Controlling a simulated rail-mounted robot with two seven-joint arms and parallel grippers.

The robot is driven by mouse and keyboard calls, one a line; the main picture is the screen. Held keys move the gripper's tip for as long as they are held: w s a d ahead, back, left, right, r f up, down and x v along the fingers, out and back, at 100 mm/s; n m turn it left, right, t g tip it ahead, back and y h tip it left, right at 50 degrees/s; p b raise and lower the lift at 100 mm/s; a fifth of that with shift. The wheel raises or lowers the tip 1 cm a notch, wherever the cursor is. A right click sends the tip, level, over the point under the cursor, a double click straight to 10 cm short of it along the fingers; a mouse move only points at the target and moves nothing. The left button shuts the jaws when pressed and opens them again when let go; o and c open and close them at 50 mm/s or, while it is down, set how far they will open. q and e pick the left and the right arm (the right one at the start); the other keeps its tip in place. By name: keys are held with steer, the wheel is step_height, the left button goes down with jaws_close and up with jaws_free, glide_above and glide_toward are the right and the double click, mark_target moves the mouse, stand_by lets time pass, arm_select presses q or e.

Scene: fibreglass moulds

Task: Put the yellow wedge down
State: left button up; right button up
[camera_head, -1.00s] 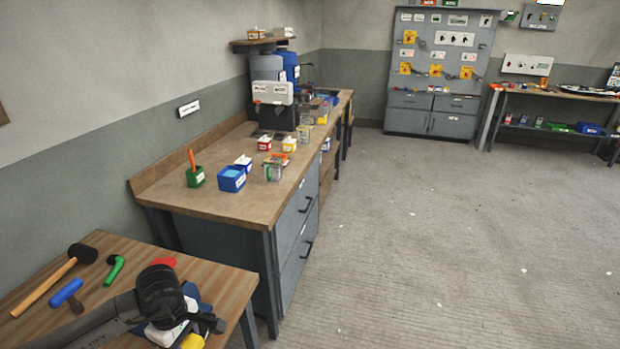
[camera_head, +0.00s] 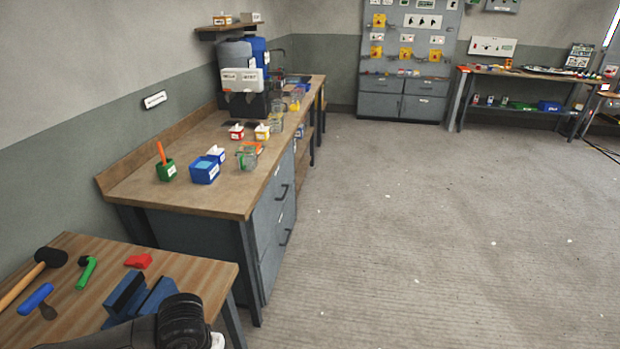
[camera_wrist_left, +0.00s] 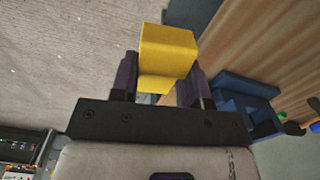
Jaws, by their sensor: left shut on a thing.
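The yellow wedge (camera_wrist_left: 168,45) is between the two dark fingers of my left gripper (camera_wrist_left: 160,82) in the left wrist view. The gripper is shut on it. Grey floor shows behind the wedge, and the striped wooden table (camera_wrist_left: 268,50) lies to its right. In the head view my left arm's dark wrist is at the bottom, over the front of the table (camera_head: 190,275). The fingers and wedge are outside that view. My right gripper is not in view.
A blue slotted block (camera_head: 128,295) stands on the table beside my left wrist. A red wedge-like piece (camera_head: 139,261), a green tool (camera_head: 86,272), a blue-handled tool (camera_head: 36,298) and a mallet (camera_head: 48,258) lie farther left. A workbench (camera_head: 215,200) stands behind; open floor is to the right.

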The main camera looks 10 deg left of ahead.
arm_select(q)
steer(key=w+d+r+m, duration=0.1)
steer(key=w+d+r, duration=0.2)
steer(key=r, duration=0.3)
steer(key=w+d+r+m, duration=0.1)
steer(key=w+d+r, duration=0.2)
steer(key=r, duration=0.3)
steer(key=s+r+p, duration=0.3)
steer(key=r+p, duration=0.7)
steer(key=p, duration=0.1)
steer(key=s+r+p, duration=0.3)
steer(key=r+p, duration=0.8)
steer(key=p, duration=0.1)
steer(key=s+r+p, duration=0.3)
steer(key=r+p, duration=0.7)
steer(key=p, duration=0.2)
steer(key=shift+a+r, duration=0.2)
steer(key=shift+r, duration=0.15)
steer(key=shift+s, duration=0.1)
